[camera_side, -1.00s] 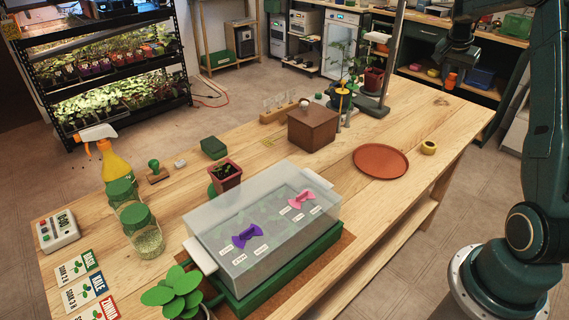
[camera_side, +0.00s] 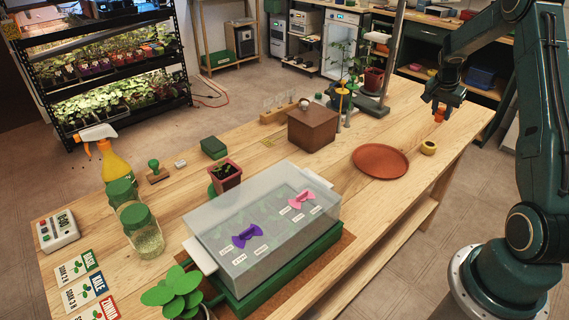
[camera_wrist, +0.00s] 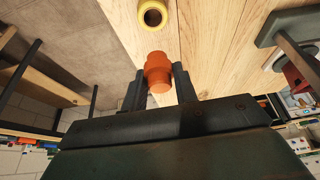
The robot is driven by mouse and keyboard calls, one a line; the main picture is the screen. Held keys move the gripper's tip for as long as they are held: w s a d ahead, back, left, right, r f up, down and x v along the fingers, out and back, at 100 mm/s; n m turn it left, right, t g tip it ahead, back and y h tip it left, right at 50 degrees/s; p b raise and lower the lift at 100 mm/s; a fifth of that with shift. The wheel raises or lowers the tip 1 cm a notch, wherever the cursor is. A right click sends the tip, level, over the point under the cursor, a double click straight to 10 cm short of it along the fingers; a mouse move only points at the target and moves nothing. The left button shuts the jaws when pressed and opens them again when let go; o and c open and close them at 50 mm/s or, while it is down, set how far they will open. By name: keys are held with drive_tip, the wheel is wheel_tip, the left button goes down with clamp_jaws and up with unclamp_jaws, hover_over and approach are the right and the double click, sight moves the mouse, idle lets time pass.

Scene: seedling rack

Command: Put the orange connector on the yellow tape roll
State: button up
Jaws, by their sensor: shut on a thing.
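The orange connector (camera_side: 439,116) is held in my gripper (camera_side: 441,105), above the right end of the wooden table. In the wrist view, the orange connector (camera_wrist: 158,72) sits between the two dark fingers of my gripper (camera_wrist: 158,82). The yellow tape roll (camera_side: 429,148) lies flat on the table near its right edge. It also shows in the wrist view, where the tape roll (camera_wrist: 153,14) is at the top, beyond the connector. The connector is apart from the roll, above it and slightly to its right in the side view.
A round terracotta saucer (camera_side: 381,161) lies left of the tape roll. A brown box (camera_side: 312,130) and a stand with a potted plant (camera_side: 373,80) are farther left and back. A clear-lidded propagator (camera_side: 262,225) stands at the front. The table around the roll is bare.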

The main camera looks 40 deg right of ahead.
sight(438, 118)
drive_tip(key=shift+f, duration=2.25)
drive_tip(key=shift+f, duration=0.1)
drive_tip(key=shift+f, duration=2)
drive_tip(key=shift+f, duration=0.1)
drive_tip(key=o, duration=0.9)
drive_tip(key=shift+o, duration=0.2)
drive_tip(key=v, duration=1.2)
